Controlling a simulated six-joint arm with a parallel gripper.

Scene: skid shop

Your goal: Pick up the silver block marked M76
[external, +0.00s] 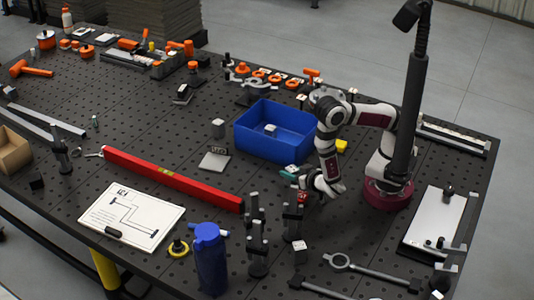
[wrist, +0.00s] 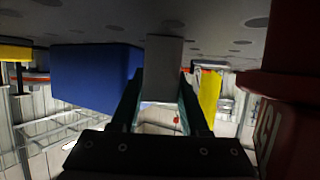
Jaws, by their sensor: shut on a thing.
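In the wrist view, a plain grey, silver-looking block (wrist: 163,65) is between the two dark fingers of my gripper (wrist: 161,90). The fingers are shut on its sides. No M76 marking is readable on it. In the external view, my gripper (external: 289,174) is low, just in front of the right end of the blue bin, and the held block cannot be made out there. Another small silver block (external: 270,130) shows inside the blue bin, and one more (external: 218,127) stands on the table left of it; their markings are too small to read.
The blue bin (external: 258,145) is close behind my gripper; it also shows in the wrist view (wrist: 92,75). A yellow object (external: 341,146) sits right of it. Dark upright fixtures (external: 257,235) stand in front. A red level (external: 170,180) lies to the left.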

